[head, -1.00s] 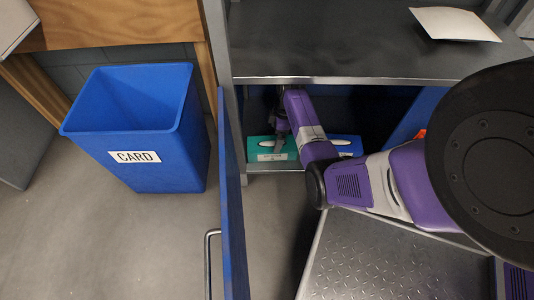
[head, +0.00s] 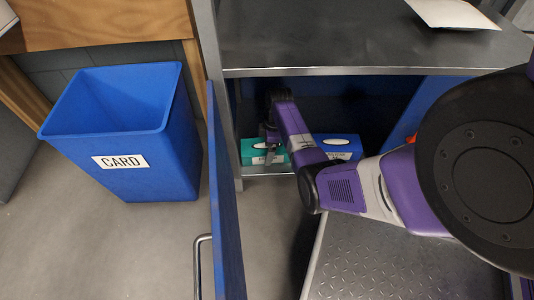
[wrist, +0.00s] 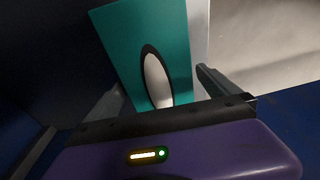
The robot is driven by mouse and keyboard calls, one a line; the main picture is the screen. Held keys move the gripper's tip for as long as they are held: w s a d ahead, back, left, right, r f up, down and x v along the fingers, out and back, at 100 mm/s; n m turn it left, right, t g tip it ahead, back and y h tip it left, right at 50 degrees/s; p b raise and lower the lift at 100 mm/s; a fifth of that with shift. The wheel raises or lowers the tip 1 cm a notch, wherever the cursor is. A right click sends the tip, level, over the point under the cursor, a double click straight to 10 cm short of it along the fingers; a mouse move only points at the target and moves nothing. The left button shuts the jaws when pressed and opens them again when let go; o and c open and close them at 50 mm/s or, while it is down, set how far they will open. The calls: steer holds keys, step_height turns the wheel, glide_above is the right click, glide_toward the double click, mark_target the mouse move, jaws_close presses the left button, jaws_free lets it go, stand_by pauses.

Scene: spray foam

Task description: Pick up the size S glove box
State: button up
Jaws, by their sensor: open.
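A teal glove box (head: 252,151) stands at the left on the low shelf inside the cabinet. It also shows in the wrist view (wrist: 135,38), with a dark-rimmed oval opening and pale glove material in it. A blue glove box (head: 345,154) stands to its right, partly behind my arm. The size lettering is too small to read in either view. My gripper (head: 271,152) is at the teal box. In the wrist view my gripper (wrist: 160,97) has its fingers apart, one on each side of the box's near end. Contact cannot be told.
The steel worktop (head: 330,40) overhangs the shelf closely. An open blue cabinet door (head: 226,200) stands left of the arm. A blue bin marked CARD (head: 130,140) is on the floor further left. A paper sheet (head: 452,13) lies on the worktop.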

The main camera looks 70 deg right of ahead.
steer(key=c, duration=1.9)
steer(key=shift+r, duration=0.1)
steer(key=shift+c, duration=0.3)
steer(key=shift+r, duration=0.15)
